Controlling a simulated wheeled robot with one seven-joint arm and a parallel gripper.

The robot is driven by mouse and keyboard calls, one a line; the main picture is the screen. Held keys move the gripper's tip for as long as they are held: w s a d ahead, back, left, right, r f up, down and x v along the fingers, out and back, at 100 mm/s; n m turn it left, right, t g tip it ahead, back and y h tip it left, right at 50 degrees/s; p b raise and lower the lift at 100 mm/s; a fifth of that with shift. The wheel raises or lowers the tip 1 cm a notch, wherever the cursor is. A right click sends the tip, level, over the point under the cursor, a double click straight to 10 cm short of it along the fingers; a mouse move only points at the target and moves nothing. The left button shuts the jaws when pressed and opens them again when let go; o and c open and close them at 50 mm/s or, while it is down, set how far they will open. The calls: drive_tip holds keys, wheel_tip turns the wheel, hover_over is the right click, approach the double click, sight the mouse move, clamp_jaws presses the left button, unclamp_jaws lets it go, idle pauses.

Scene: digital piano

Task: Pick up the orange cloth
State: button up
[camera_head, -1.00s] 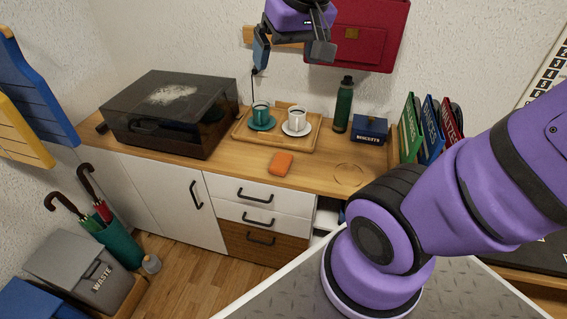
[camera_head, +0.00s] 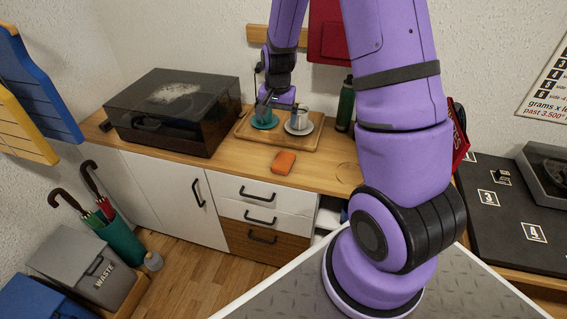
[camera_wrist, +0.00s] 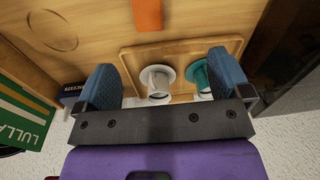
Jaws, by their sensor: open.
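The orange cloth (camera_head: 283,162) lies folded flat on the wooden counter (camera_head: 228,168), in front of the tray. It also shows at the top edge of the wrist view (camera_wrist: 148,14), partly cut off. My gripper (camera_head: 283,108) is over the tray, behind the cloth and apart from it. In the wrist view my gripper (camera_wrist: 164,80) has its two blue fingers wide apart, with the cups seen between and beyond them and nothing held.
The wooden tray (camera_head: 243,130) holds a teal cup on a teal saucer (camera_head: 264,124) and a white cup on a white saucer (camera_head: 299,128). A dark-lidded box (camera_head: 172,110) stands left, a green bottle (camera_head: 346,104) right. Bare counter surrounds the cloth.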

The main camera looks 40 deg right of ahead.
wheel_tip(320, 180, down, 9)
drive_tip(key=d+m, duration=0.2)
hover_over(283, 161)
drive_tip(key=shift+g, duration=0.4)
drive_tip(key=f, duration=0.5)
drive_tip(key=shift+w+d+f, duration=0.15)
drive_tip(key=shift+w+f, duration=0.1)
drive_tip(key=shift+w, duration=0.05)
drive_tip(key=f, duration=0.3)
drive_tip(key=shift+s+f, duration=0.25)
drive_tip(key=shift+f, duration=0.85)
drive_tip(key=c, duration=1)
drive_tip(key=shift+r, duration=0.15)
